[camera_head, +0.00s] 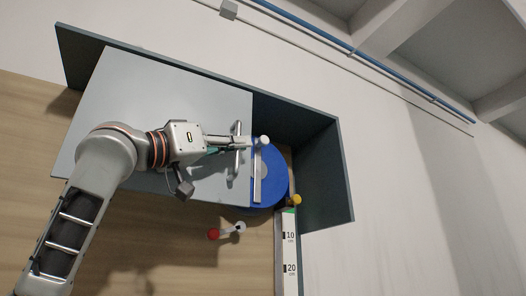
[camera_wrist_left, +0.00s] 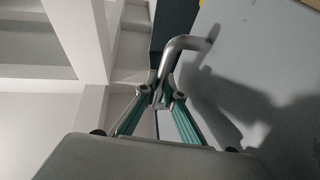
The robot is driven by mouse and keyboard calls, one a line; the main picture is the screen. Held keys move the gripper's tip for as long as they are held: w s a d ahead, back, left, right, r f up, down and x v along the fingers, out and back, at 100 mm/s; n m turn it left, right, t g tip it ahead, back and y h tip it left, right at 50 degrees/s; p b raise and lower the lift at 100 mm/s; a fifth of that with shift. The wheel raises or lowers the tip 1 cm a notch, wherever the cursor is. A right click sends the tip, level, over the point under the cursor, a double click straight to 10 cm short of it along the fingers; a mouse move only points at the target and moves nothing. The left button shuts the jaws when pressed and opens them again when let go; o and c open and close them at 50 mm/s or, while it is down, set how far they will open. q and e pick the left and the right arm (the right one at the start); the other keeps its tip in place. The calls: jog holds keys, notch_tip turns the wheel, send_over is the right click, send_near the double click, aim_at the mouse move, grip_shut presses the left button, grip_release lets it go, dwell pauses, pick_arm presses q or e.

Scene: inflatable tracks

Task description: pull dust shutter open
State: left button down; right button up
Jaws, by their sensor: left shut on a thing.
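The dust shutter appears as a flat light-grey panel (camera_head: 130,95) inside a dark-walled housing, with a metal bar handle (camera_head: 237,160) near its right edge. My left gripper (camera_head: 237,143) reaches over the panel from the left and is shut on the handle. In the left wrist view the bent metal handle (camera_wrist_left: 190,43) runs between the fingertips of my left gripper (camera_wrist_left: 161,94), which have green pads. The gripper and arm hide part of the panel and the handle's grip point. My right gripper is not in view.
A blue disc (camera_head: 278,185) shows just right of the panel's edge. Dark walls (camera_head: 318,165) bound the back and right. A yellow knob (camera_head: 296,199), a scale strip (camera_head: 289,250) marked 10 and 20, and a red-and-white piece (camera_head: 226,231) are near the front. Wooden surface (camera_head: 190,270) lies in front.

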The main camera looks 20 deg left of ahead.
pick_arm(q)
jog(key=s+a, duration=0.1)
jog(key=s, duration=0.1)
jog(key=s+a, duration=0.2)
jog(key=shift+a, duration=0.1)
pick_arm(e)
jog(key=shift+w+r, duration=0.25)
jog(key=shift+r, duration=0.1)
pick_arm(q)
jog(key=c, duration=2.4)
grip_release()
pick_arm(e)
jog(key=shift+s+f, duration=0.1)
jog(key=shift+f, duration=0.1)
pick_arm(q)
jog(key=v, duration=1.2)
jog(key=shift+s+a+r, duration=0.1)
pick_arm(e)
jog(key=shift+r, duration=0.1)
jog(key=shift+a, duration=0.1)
